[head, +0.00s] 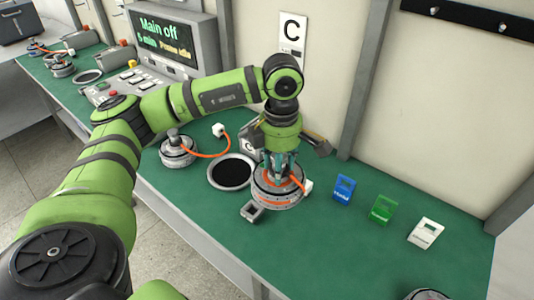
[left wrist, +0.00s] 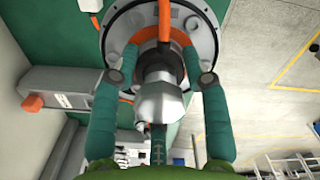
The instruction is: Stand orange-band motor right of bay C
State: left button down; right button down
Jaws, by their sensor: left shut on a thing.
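The orange-band motor (head: 278,198) is a round grey hub with an orange stripe on its rim, an orange cable and a white plug (head: 308,187). My left gripper (head: 283,163) points down and is shut on the motor's central hub. In the left wrist view, the fingers (left wrist: 163,72) flank the hub, with the motor's disc (left wrist: 120,30) beyond. My right gripper is not in view.
Another motor (head: 178,152) with an orange cable stands left of the opening. Blue (head: 344,189), green (head: 382,209) and white (head: 426,233) tags stand to the right. Green bench between is clear.

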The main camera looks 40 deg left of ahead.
pick_arm(q)
jog(key=s+d+p, duration=0.1)
jog(key=d+p, duration=0.3)
jog(key=d, duration=1)
jog(key=shift+s+r+p, duration=0.15)
jog(key=shift+r+p, duration=0.05)
jog(key=shift+p, duration=0.1)
jog(key=shift+f, duration=0.15)
notch_tip(320, 180, down, 11)
jog(key=b, duration=1.1)
jog(key=shift+f+b, duration=0.65)
jog(key=shift+b, duration=0.4)
jog(key=shift+f, duration=0.1)
jog(key=shift+f+b, duration=0.4)
jog(key=shift+b, duration=0.3)
jog(key=shift+f+b, duration=0.65)
jog(key=shift+b, duration=0.05)
